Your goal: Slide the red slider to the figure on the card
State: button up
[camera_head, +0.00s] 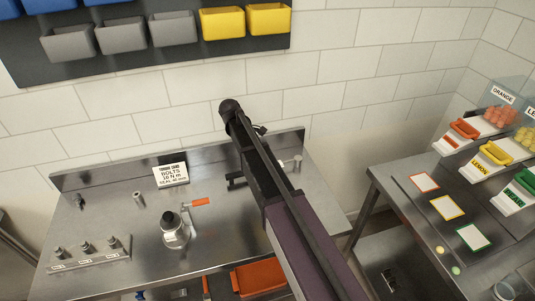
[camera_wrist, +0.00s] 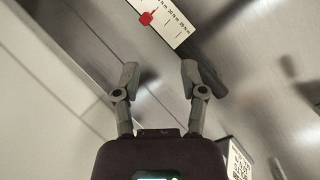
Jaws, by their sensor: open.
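The red slider (camera_wrist: 146,18) sits on a white scale strip (camera_wrist: 176,28) marked in N m, at the top of the wrist view. The strip lies along a dark bar (camera_wrist: 205,48). My gripper (camera_wrist: 160,76) is open and empty, its two fingers apart and below the strip in the picture; the slider is not between them. The white card (camera_head: 171,174) stands at the back of the steel bench; its small print reads "BOLTS" and seems to say 18 N m. Part of a printed card (camera_wrist: 238,160) shows at the wrist view's lower right. My arm hides the slider in the head view.
Bins (camera_head: 172,28) hang on the wall above. A second table (camera_head: 410,205) with coloured cards stands at right.

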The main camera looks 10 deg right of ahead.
jog(key=w+d+r+m+y+p, duration=0.1)
jog(key=d+r+m+y+p, duration=0.3)
jog(key=m, duration=0.5)
jog(key=shift+w+d+r+p, duration=0.15)
jog(key=shift+d+r+p, duration=0.25)
jog(key=shift+d, duration=0.7)
jog(key=shift+f, duration=0.3)
notch_tip(320, 180, down, 14)
jog(key=b, duration=1.3)
jog(key=shift+r+b, duration=0.25)
jog(key=shift+b, duration=0.1)
jog(key=shift+a, duration=0.1)
jog(key=shift+c, duration=0.2)
grip_shut()
